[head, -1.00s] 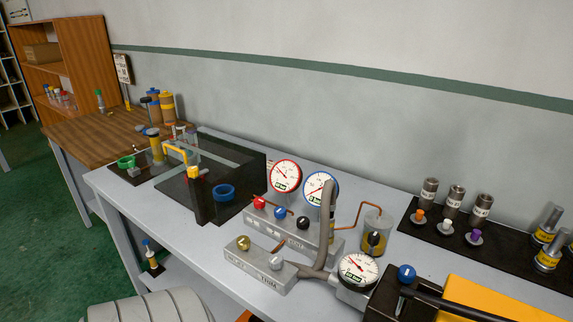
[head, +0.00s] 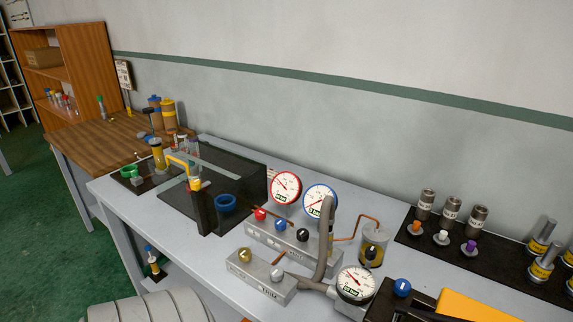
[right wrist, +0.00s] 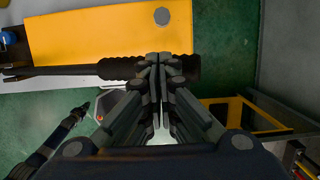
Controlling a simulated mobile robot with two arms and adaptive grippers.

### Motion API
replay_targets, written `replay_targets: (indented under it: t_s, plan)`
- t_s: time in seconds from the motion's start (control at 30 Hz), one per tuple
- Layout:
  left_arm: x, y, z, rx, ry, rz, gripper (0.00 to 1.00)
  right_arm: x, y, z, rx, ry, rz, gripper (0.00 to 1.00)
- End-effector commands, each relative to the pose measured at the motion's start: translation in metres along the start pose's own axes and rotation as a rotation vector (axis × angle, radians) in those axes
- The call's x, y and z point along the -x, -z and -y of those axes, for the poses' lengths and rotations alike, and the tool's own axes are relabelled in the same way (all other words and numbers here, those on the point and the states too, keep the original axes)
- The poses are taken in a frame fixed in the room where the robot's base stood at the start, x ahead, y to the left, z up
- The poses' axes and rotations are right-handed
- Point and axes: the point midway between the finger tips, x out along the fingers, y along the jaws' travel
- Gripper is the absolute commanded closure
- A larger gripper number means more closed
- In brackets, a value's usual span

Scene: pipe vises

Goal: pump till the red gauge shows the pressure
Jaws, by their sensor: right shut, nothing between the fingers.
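The red-rimmed gauge (head: 285,187) stands upright on a grey manifold beside a blue-rimmed gauge (head: 320,201). Its needle points to the upper left; the exact reading is too small to tell. A third, grey-rimmed gauge (head: 356,284) sits by the hand pump, whose yellow body (head: 475,306) is at the lower right. The pump's black lever (head: 424,315) runs out of the bottom edge. In the right wrist view, my right gripper (right wrist: 160,62) is shut and empty, its fingertips at the lever's ribbed grip (right wrist: 118,68); contact is unclear. My left gripper is out of view.
Red (head: 260,214), blue (head: 281,222) and black (head: 302,235) knobs sit on the manifold. A brass knob (head: 245,255) is on the front block. A blue knob (head: 402,287) tops the pump. A thick grey hose (head: 325,245) rises nearby.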

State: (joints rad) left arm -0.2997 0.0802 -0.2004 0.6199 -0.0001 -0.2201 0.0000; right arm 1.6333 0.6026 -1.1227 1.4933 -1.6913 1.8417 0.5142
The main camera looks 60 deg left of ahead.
Motion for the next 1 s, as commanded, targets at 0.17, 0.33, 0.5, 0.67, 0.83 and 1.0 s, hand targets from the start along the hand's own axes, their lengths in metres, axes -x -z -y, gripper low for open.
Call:
replay_targets:
  t_s: [0.17, 0.33, 0.5, 0.67, 0.83, 1.0]
  plan:
    - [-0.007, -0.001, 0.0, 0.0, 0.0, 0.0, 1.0, -0.01, 0.003, 0.002, 0.0, 0.0, -0.001, 1.0]
    - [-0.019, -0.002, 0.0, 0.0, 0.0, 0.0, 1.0, -0.025, 0.007, 0.005, 0.0, 0.0, -0.002, 1.0]
    - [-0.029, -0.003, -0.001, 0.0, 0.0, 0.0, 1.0, -0.039, 0.011, 0.009, 0.0, 0.0, -0.001, 1.0]
    - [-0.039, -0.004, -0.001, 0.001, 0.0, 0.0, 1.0, -0.053, 0.015, 0.012, 0.0, -0.001, -0.001, 1.0]
    - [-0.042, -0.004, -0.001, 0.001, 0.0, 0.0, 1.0, -0.058, 0.016, 0.014, 0.001, -0.001, -0.001, 1.0]
    - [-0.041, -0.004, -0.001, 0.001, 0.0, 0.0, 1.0, -0.057, 0.016, 0.014, 0.001, -0.001, -0.001, 1.0]
